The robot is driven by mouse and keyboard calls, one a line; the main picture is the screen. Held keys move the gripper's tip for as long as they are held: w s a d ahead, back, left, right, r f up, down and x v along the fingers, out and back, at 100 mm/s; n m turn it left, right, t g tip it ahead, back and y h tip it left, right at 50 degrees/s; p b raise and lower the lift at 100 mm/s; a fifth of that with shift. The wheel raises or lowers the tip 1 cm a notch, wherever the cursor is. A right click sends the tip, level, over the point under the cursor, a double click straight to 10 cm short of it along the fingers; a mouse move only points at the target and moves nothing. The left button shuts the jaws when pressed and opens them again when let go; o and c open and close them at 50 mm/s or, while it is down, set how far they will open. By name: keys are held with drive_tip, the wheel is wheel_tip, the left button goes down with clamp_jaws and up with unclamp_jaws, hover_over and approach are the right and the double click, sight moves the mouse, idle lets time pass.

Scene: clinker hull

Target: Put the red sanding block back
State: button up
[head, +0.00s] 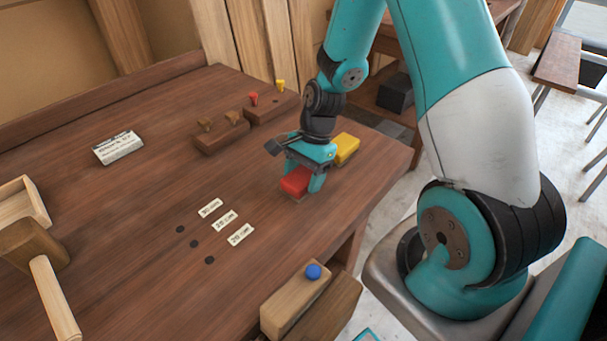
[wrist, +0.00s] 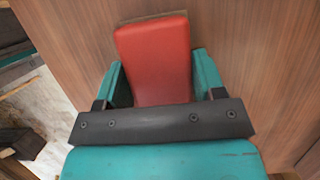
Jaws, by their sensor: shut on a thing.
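The red sanding block (head: 294,181) is between the fingers of my gripper (head: 304,181), at the right part of the workbench. In the wrist view the red block (wrist: 155,60) fills the space between the two teal fingers of my gripper (wrist: 160,82), which are shut on its sides. A brown strip shows at the block's far end. I cannot tell whether the block touches the bench top. A yellow block (head: 346,147) lies just behind and to the right of my gripper.
The workbench (head: 150,240) holds paper labels (head: 226,221) beside dark round spots, a white box (head: 118,148), wooden holders (head: 222,134) with pegs, a mallet (head: 45,265) and an open wooden box (head: 22,198). A wooden block with a blue knob (head: 313,271) is at the front edge.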

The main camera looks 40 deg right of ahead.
drive_tip(key=shift+s+f, duration=0.15)
drive_tip(key=shift+f, duration=0.45)
drive_tip(key=o, duration=1.1)
drive_tip(key=shift+s+f+b, duration=0.1)
drive_tip(key=shift+f+b, duration=0.05)
drive_tip(key=shift+b, duration=0.2)
drive_tip(key=a+v, duration=0.1)
drive_tip(key=v, duration=1.3)
drive_tip(key=s+a+r+n, duration=0.3)
drive_tip(key=s+a+n, duration=0.2)
drive_tip(key=a+n, duration=0.1)
drive_tip(key=s+a+r+n, duration=0.4)
drive_tip(key=s+a+n, duration=0.2)
drive_tip(key=n, duration=0.3)
drive_tip(key=s+a+r+n, duration=0.3)
drive_tip(key=s+a+n, duration=0.2)
drive_tip(key=a+n, duration=0.3)
drive_tip(key=shift+s+a+r+t, duration=0.2)
drive_tip(key=shift+s+r+t, duration=0.1)
drive_tip(key=shift+t, duration=0.1)
